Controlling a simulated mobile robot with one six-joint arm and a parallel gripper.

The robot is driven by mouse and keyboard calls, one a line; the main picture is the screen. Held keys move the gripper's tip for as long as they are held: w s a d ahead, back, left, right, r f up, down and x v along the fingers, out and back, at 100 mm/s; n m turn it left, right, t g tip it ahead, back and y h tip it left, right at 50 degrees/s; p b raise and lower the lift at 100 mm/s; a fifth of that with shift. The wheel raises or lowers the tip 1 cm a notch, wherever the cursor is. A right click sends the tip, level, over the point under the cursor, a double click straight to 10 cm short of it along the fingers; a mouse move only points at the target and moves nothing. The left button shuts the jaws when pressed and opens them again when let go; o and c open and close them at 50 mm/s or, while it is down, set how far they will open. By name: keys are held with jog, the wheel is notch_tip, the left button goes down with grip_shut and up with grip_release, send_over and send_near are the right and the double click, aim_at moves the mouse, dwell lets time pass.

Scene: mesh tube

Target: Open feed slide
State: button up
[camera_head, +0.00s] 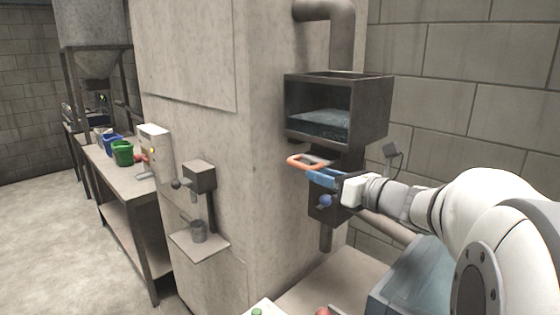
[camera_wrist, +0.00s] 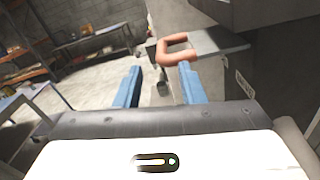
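The feed slide is a flat grey metal plate (camera_wrist: 214,42) with an orange U-shaped handle (camera_head: 305,162), set under the glass-fronted hopper box (camera_head: 318,110) on the column. In the wrist view the orange handle (camera_wrist: 178,58) lies just past the fingertips, close to the tip of the right finger. My gripper (camera_head: 322,177) is beside and slightly below the handle in the head view. In the wrist view its two blue fingers (camera_wrist: 158,80) stand wide apart with nothing between them. Whether a finger touches the handle I cannot tell.
A blue round knob (camera_head: 325,201) is on the dark housing below the slide. A small grinder-like device (camera_head: 199,177) with a cup (camera_head: 198,231) is on the column to the left. A bench (camera_head: 125,170) holds green and blue containers. Floor at far left is clear.

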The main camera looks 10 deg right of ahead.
aim_at(299, 165)
jog(key=p+x, duration=0.1)
jog(key=x, duration=0.6)
jog(key=shift+w+a+r, duration=0.1)
jog(key=shift+w+r, duration=0.05)
jog(key=shift+w, duration=0.25)
grip_shut()
